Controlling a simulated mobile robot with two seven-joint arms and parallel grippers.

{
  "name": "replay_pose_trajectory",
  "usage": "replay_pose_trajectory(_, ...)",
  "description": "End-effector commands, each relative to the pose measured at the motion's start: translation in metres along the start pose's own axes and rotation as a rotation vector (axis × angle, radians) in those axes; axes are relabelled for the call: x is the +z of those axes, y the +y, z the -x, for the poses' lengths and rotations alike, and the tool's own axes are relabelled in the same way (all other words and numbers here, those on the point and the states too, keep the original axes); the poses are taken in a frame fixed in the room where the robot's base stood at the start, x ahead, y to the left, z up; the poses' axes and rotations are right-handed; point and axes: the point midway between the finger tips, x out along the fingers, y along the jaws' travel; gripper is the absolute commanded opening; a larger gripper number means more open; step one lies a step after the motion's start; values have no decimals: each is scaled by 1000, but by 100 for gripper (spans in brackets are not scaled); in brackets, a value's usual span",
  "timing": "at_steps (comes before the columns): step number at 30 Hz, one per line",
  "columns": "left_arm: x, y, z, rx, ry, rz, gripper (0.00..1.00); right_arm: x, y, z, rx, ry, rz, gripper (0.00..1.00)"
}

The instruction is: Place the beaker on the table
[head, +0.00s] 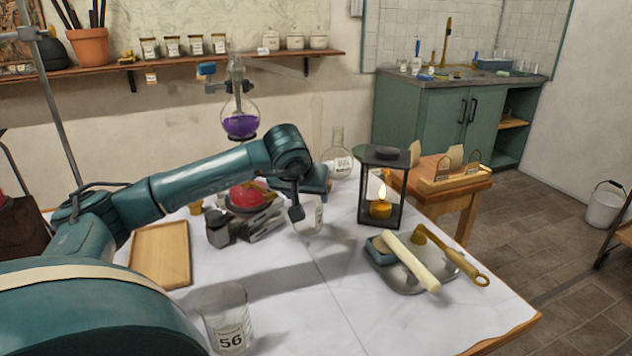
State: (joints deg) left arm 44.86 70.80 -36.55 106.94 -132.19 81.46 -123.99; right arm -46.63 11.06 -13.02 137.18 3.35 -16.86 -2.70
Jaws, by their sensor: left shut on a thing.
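My left gripper (300,200) reaches over the white-topped table (390,315) and points down near its middle. It is shut on a small clear glass beaker (312,218) with a pale label. The beaker looks upright, at or just above the tabletop; I cannot tell whether it touches. The gripper hides part of its left side. Another clear beaker marked 56 (230,320) stands at the table's front left. My right gripper is not in view.
A burner stand with a red part (248,196) is just left of the beaker. The table's front middle is clear.

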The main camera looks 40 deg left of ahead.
Motion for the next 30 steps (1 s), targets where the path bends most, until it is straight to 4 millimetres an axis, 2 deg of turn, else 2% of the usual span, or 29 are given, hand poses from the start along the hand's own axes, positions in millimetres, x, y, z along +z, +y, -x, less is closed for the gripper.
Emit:
replay_pose_trajectory(1,-12,2,-8,4,0,6,21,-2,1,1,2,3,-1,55)
replay_pose_trajectory(6,-36,1,-28,2,0,3,21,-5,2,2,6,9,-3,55)
replay_pose_trajectory(14,-52,1,-41,2,1,1,21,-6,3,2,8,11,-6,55)
replay_pose_trajectory(20,-73,2,-58,3,0,2,21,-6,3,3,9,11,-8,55)
replay_pose_trajectory(23,-62,1,-68,0,-1,-4,21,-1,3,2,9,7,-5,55)
replay_pose_trajectory(30,-62,0,-68,1,2,-2,21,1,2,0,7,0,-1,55)
